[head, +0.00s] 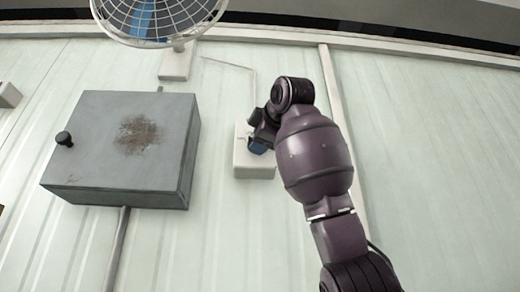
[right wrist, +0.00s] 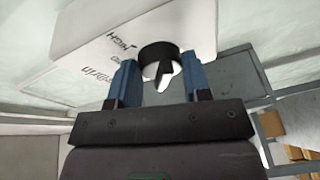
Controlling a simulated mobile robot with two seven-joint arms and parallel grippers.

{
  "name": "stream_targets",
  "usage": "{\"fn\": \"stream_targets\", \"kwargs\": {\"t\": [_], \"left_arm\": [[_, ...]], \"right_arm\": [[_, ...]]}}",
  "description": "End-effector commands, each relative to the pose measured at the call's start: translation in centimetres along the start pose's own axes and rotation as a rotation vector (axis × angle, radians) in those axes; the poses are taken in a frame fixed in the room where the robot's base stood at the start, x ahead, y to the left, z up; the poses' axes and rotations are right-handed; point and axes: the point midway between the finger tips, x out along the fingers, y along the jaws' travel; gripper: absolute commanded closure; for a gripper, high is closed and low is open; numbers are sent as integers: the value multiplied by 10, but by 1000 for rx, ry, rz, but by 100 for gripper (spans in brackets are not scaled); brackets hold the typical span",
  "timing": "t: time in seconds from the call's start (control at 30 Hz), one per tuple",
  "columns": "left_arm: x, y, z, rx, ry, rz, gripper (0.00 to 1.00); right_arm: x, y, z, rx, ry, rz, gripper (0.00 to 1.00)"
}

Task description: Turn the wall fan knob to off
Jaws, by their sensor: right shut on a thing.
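The wall fan (head: 158,22) with a white wire guard is at the top of the head view. Its white control box (head: 253,172) is on the wall below and to the right. My right gripper (head: 258,146) is at the front of this box and hides the knob there. In the right wrist view the round black knob (right wrist: 158,54) with a white mark sits between my blue fingers, which are shut on it. Dark lettering is printed on the white box (right wrist: 85,35) beside the knob; I cannot tell which setting the knob points to. My left gripper is out of view.
A grey metal cabinet (head: 105,170) with a black handle and a rusty patch stands out from the wall at the left. A thin cable (head: 252,90) runs up from the control box. A vertical pale strip (head: 333,95) is on the wall behind my right arm.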

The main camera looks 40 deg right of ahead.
Motion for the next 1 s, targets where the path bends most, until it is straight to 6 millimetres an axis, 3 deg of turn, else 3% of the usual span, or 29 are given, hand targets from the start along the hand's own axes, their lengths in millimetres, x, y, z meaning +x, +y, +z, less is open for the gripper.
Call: {"fn": "stream_targets", "kwargs": {"t": [0.57, 0.6, 0.73, 1.0], "left_arm": [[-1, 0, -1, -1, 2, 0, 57], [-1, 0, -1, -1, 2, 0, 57], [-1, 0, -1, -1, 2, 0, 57], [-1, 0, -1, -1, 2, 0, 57]], "right_arm": [[0, 0, 0, -28, -3, -11, 79], [0, 0, 0, -28, -3, -11, 50], [0, 0, 0, -28, -3, -10, 31], [0, 0, 0, -27, -3, -9, 31]]}}
